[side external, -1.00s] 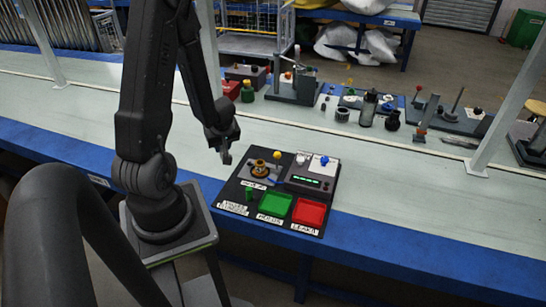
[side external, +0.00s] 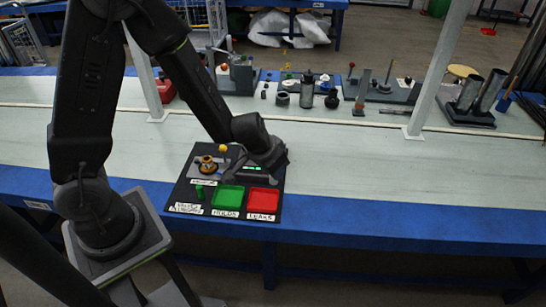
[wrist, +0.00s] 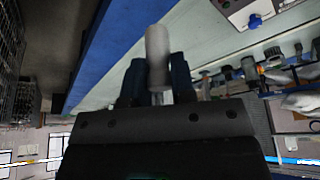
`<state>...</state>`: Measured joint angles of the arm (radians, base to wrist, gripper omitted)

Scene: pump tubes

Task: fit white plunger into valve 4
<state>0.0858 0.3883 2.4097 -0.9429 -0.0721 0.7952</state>
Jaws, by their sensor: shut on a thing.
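The white plunger (wrist: 157,52) is a pale cylinder standing between the two dark fingers of my gripper (wrist: 157,78) in the wrist view. A thin lighter stem shows below it between the fingers. In the side external view my gripper (side external: 243,156) is over the back right of the black board (side external: 181,190), and the plunger cannot be made out there. A brass-coloured round fitting (side external: 207,164) sits on the back left of the board. I cannot tell which part is valve 4.
Several fixtures stand along the far bench edge. The bench right of the board is clear.

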